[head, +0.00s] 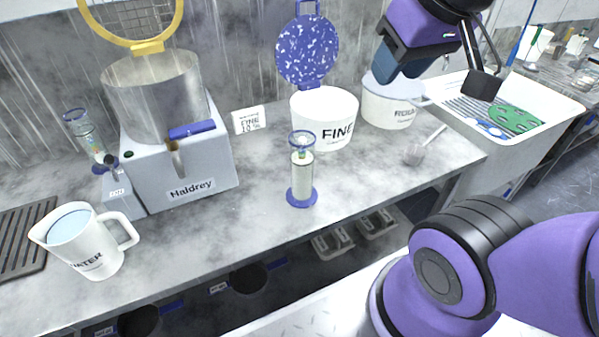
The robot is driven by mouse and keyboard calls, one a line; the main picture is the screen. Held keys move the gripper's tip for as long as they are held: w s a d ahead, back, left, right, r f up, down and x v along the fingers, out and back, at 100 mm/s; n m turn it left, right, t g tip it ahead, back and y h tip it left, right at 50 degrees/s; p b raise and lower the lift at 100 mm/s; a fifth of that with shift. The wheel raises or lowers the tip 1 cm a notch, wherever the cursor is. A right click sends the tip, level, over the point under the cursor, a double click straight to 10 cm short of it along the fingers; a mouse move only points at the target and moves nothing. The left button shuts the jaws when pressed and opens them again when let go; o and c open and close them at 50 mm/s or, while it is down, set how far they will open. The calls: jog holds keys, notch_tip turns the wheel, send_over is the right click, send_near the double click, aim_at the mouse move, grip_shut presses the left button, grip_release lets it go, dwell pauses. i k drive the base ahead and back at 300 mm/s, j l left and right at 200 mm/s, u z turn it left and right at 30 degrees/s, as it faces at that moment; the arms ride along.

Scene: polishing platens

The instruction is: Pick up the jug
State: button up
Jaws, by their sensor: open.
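The jug (88,242) is white, labelled WATER, and stands upright at the left end of the grey counter (230,225). Its open top shows a pale blue surface inside, and its handle points right. My gripper (395,68) is at the upper right, above the white tub marked ROUGH or similar (392,108), far from the jug. Its jaws are open and I see nothing held in them.
A grey Maldrey machine (190,165) with a metal bowl stands right of the jug. A dark ribbed mat (25,235) lies to its left. A glass cylinder (301,172) and a FINE tub (325,115) stand mid-counter. A white sink (540,110) is at right.

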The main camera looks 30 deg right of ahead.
aim_at(74, 232)
jog(key=u, duration=1.25)
